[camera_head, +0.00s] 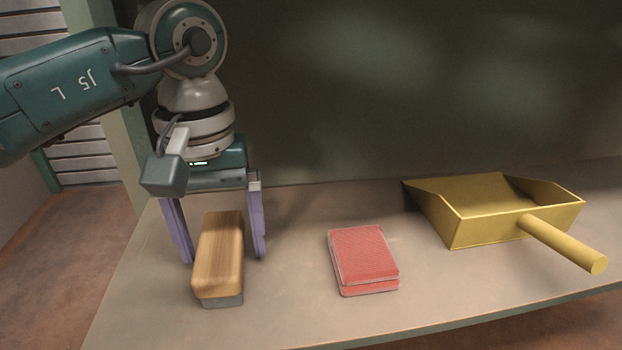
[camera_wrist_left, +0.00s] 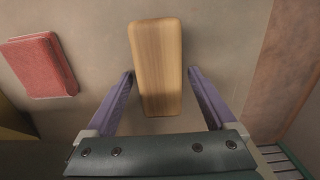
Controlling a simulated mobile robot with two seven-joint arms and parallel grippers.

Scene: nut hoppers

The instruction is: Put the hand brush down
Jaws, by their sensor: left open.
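The hand brush (camera_head: 219,258) has a wooden block top and a grey lower edge. It rests on the table at the left, wooden side up. My left gripper (camera_head: 222,255) is open, with one purple finger on each side of the brush. In the left wrist view the brush (camera_wrist_left: 157,65) lies between and beyond the fingertips (camera_wrist_left: 161,75), with a gap visible on both sides. My right gripper is in neither view.
A folded red cloth (camera_head: 363,255) lies right of the brush, also in the left wrist view (camera_wrist_left: 40,65). A yellow dustpan (camera_head: 485,222) stands further right, its handle toward the front edge. The table (camera_head: 290,290) is bare between brush and cloth. A dark panel (camera_head: 380,90) rises behind.

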